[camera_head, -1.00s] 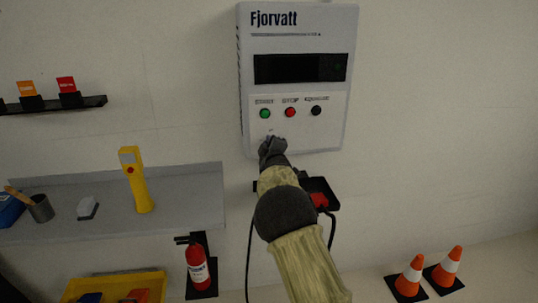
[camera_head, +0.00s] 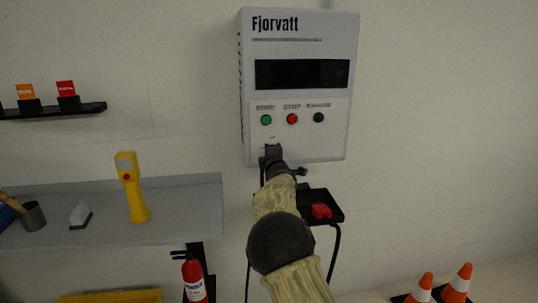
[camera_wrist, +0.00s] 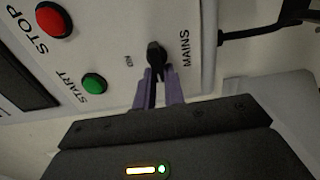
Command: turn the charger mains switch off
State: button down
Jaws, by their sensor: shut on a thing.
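The white Fjorvatt charger (camera_head: 300,42) hangs on the wall, with a dark display and a row of green, red and black buttons. Its mains switch is a small black knob (camera_wrist: 156,54) beside the MAINS label in the wrist view. My gripper (camera_head: 272,153) is at the lower left of the charger's front panel and hides the switch in the head view. In the wrist view my gripper's two purplish fingers (camera_wrist: 159,80) are shut on the knob, one on each side. The knob's pointer direction is hard to read.
The green START button (camera_wrist: 94,83) and red STOP button (camera_wrist: 54,20) are close to my fingers. A black holder with a red part (camera_head: 321,211) and cable is below the charger. A grey shelf (camera_head: 185,206) carries a yellow handheld device (camera_head: 131,187).

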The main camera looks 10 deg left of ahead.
jog(key=shift+a+f, duration=0.1)
jog(key=c, duration=1.5)
grip_release()
jog(key=shift+s, duration=0.2)
jog(key=b+v, duration=0.3)
jog(key=v, duration=1.4)
jog(key=shift+s+b, duration=0.1)
jog(key=shift+b, duration=0.2)
